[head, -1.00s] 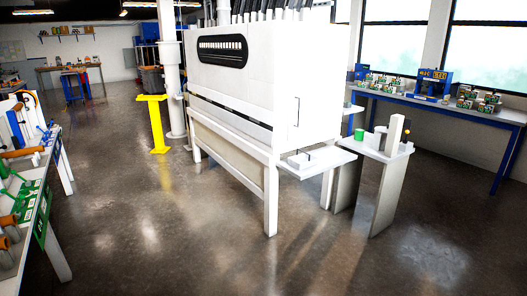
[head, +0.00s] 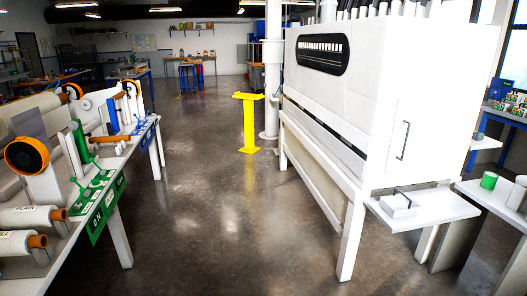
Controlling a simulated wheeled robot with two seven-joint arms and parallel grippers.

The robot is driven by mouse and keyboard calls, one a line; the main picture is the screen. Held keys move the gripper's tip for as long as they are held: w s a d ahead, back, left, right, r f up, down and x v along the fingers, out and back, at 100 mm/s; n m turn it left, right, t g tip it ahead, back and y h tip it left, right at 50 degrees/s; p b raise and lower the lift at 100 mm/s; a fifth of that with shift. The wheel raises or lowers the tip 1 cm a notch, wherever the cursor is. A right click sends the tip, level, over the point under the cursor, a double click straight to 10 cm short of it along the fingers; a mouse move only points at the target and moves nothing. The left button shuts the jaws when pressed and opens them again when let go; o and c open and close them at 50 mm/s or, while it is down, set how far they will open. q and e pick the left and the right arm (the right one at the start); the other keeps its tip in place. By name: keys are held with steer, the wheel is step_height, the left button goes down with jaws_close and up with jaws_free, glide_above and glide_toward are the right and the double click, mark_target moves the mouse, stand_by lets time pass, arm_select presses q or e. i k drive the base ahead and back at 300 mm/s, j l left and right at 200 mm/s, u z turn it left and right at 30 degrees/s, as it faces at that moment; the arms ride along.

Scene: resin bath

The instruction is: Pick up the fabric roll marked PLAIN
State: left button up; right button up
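The fabric roll marked PLAIN (head: 30,217) lies on the white table at the left of the head view. It is a pale roll with an orange-brown core end, and it rests in a holder. A second pale roll (head: 18,243) lies nearer to me, cut by the left picture edge; its label ends in "LL". Neither of my grippers shows in the view.
The table (head: 118,222) carries green and blue labelled stands and an orange-rimmed wheel (head: 33,155). A large white cabinet (head: 350,110) on legs stands at right, with a side shelf (head: 425,207). A yellow post (head: 249,125) stands behind. The floor between is clear.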

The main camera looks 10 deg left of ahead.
mark_target(37, 216)
steer(key=i+l+u, duration=0.1)
steer(key=i+u, duration=0.15)
steer(key=u, duration=0.15)
steer(key=i+l+u, duration=0.2)
steer(key=u, duration=0.25)
steer(key=i+l+u, duration=0.4)
steer(key=l+u, duration=0.2)
steer(key=u, duration=0.25)
steer(key=i+l+u, duration=0.4)
steer(key=l, duration=0.25)
steer(key=l+u, duration=0.2)
steer(key=l, duration=0.15)
steer(key=i+u, duration=0.35)
steer(key=i+l+u, duration=0.1)
steer(key=i+u, duration=0.25)
steer(key=i, duration=0.2)
steer(key=i+l+u, duration=0.3)
steer(key=i, duration=0.15)
